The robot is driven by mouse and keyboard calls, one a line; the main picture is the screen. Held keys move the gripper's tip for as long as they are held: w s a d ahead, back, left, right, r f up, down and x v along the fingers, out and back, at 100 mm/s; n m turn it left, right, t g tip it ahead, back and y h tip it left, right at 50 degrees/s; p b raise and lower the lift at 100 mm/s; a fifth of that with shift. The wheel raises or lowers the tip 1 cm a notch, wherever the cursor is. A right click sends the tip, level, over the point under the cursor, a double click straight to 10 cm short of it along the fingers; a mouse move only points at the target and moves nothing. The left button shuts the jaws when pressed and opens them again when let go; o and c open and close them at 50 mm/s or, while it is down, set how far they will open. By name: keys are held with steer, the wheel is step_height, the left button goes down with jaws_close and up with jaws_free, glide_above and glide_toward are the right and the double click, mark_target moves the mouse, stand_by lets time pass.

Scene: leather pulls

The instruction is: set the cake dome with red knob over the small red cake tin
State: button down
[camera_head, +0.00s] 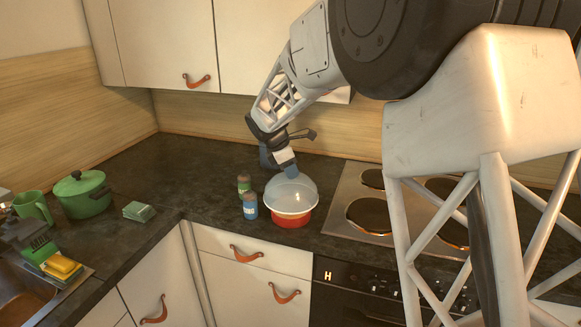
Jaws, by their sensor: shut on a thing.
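The clear, whitish cake dome (291,193) is upright in the middle of the counter. The small red cake tin (292,220) shows as a red band directly below the dome's rim. The dome covers the tin's top from this view; I cannot tell whether its rim rests on the tin or is slightly above it. My gripper (287,169) is at the top of the dome and shut on it. The red knob is hidden by the fingers.
A blue jar (250,206) and a green jar (243,185) stand close to the dome's left. The cooktop (345,222) is just right of the tin. A green pot (83,194), green mug (33,207) and folded cloths (139,211) are farther left. The counter behind the jars is clear.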

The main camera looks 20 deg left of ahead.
steer(key=shift+f, duration=3.15)
steer(key=shift+f, duration=0.45)
steer(key=c, duration=0.8)
jaws_free()
steer(key=shift+r, duration=0.1)
steer(key=shift+r, duration=3.4)
